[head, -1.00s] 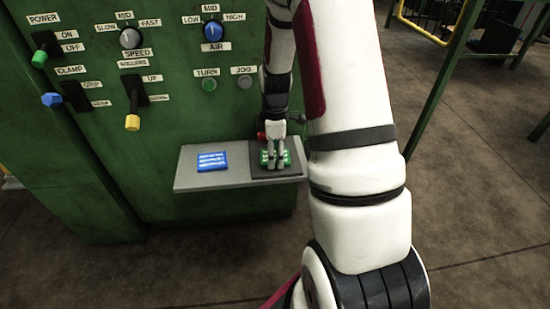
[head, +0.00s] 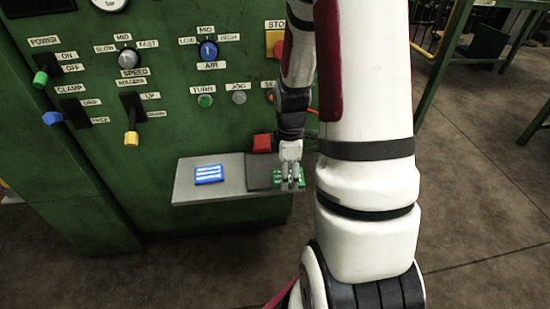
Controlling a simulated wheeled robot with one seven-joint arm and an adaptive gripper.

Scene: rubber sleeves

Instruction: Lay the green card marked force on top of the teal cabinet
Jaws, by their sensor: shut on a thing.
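My gripper (head: 291,184) is shut on a small green card (head: 278,179), at the right end of a grey shelf. The card has pale marks, too small to read. The gripper fingers hide part of it. The card overlaps the right edge of a dark pad (head: 258,180) in the picture; I cannot tell how far above the shelf it is. No teal cabinet can be made out in the head view.
The grey shelf (head: 183,188) juts from a green machine panel (head: 170,110) with levers, knobs and buttons. A blue card (head: 208,174) lies on the shelf's left part. A red block (head: 262,143) is behind the dark pad. Open floor (head: 480,220) lies to the right.

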